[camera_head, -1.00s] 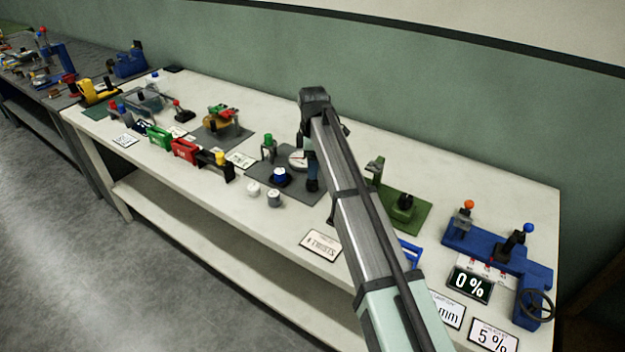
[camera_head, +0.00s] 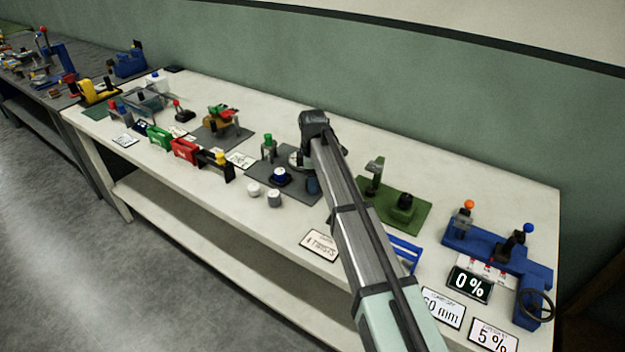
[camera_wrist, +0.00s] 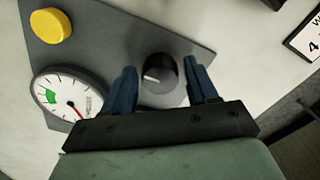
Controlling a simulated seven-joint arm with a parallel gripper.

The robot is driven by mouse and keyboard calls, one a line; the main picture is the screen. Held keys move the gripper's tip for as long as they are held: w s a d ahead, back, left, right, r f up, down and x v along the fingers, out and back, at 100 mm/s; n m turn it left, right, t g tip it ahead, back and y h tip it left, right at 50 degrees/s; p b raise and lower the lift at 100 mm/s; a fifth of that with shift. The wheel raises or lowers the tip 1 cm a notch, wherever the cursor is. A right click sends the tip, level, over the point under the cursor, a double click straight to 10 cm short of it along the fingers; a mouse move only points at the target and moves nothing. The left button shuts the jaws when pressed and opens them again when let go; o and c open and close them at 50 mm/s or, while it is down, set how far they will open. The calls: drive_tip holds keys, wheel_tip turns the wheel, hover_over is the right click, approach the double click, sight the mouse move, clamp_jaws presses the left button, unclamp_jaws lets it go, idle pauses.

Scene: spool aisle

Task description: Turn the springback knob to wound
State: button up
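A black round knob (camera_wrist: 160,80) with a white pointer line stands on a grey plate (camera_wrist: 185,40) in the wrist view. The pointer is toward the left in that view. My gripper (camera_wrist: 163,68) is open, with one blue finger on each side of the knob and a narrow gap showing at each side. I see no clear contact. A white dial gauge (camera_wrist: 66,95) with a green sector and a red needle is on the same plate, left of the knob.
A yellow disc (camera_wrist: 50,25) is on the plate in the wrist view. Two small cylinders (camera_head: 274,199) are in front, and a green-based fixture (camera_head: 404,208) stands right.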

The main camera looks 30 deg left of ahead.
drive_tip(key=c, duration=0.8)
drive_tip(key=shift+m, duration=0.5)
drive_tip(key=m, duration=0.5)
drive_tip(key=shift+m, duration=0.3)
drive_tip(key=m, duration=0.6)
drive_tip(key=shift+s, duration=0.1)
drive_tip(key=m, duration=0.7)
drive_tip(key=shift+m, duration=0.3)
drive_tip(key=m, duration=0.3)
drive_tip(key=shift+m, duration=0.3)
drive_tip(key=shift+a+m, duration=0.1)
drive_tip(key=shift+m, duration=2)
